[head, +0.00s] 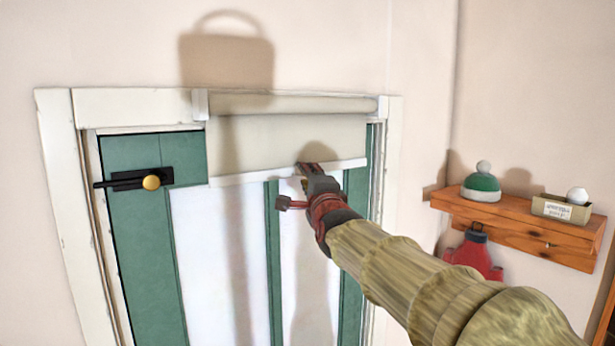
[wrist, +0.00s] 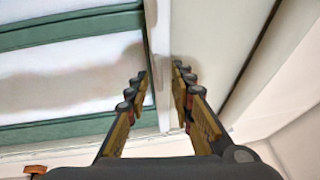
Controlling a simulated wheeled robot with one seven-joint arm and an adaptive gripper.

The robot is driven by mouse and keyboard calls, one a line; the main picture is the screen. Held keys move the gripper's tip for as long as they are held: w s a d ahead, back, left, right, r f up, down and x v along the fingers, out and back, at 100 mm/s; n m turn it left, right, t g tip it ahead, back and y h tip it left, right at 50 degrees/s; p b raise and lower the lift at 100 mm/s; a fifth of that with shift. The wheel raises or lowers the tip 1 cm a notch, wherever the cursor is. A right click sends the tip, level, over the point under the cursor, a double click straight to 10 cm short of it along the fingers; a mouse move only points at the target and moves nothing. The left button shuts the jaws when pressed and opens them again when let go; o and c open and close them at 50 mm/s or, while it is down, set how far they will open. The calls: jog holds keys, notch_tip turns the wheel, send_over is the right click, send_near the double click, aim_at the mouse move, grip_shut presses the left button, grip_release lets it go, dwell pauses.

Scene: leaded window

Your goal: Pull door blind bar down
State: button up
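The blind (head: 285,142) hangs partly down over the top of the green and white door (head: 145,235). Its white bottom bar (head: 240,178) runs across the door, a little lower at the left end. My gripper (head: 308,168) is at the right half of the bar. In the wrist view the bar (wrist: 158,40) runs between the two fingers of my gripper (wrist: 161,72), which are apart, one on each side. I cannot tell whether either fingertip touches the bar. My gripper hides a short part of the bar in the head view.
A black door handle with a brass knob (head: 151,182) is at the door's left. A wooden shelf (head: 520,230) on the right wall holds a green hat (head: 482,184) and a small box (head: 561,209). A red item (head: 473,254) hangs below it.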

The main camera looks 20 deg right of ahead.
jog(key=shift+c, duration=0.6)
grip_shut()
